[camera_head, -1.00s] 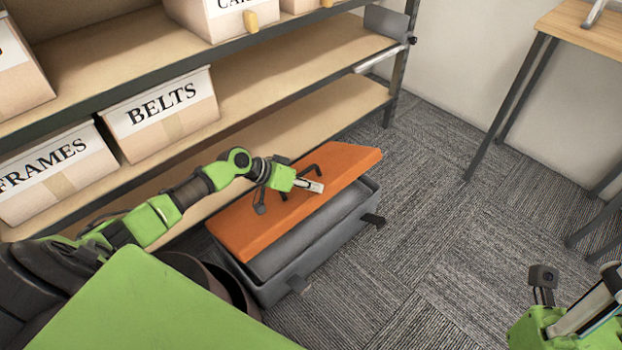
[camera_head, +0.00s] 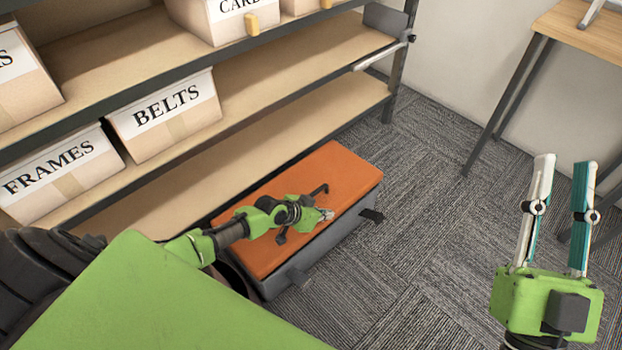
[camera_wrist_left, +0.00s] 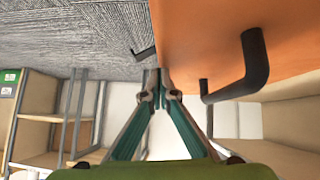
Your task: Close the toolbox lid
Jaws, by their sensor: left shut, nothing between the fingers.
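The toolbox has a grey body (camera_head: 325,246) and an orange lid (camera_head: 338,168), and stands on the carpet in front of the shelf. The lid lies down over the body along its front edge; I cannot tell if a thin gap is left. A black handle (camera_head: 321,190) is on the lid; lid (camera_wrist_left: 200,35) and handle (camera_wrist_left: 256,68) also show in the left wrist view. My left gripper (camera_head: 326,214) is shut and empty, at the lid's front part beside the handle; contact is unclear. My right gripper (camera_head: 565,163) is open and empty, far right of the toolbox.
A shelf (camera_head: 300,115) with boxes labelled BELTS (camera_head: 167,113) and FRAMES (camera_head: 60,175) stands behind the toolbox. Dark latches (camera_head: 371,215) stick out at the toolbox's front. A table (camera_head: 575,35) is at the back right. The carpet (camera_head: 425,220) right of the toolbox is clear.

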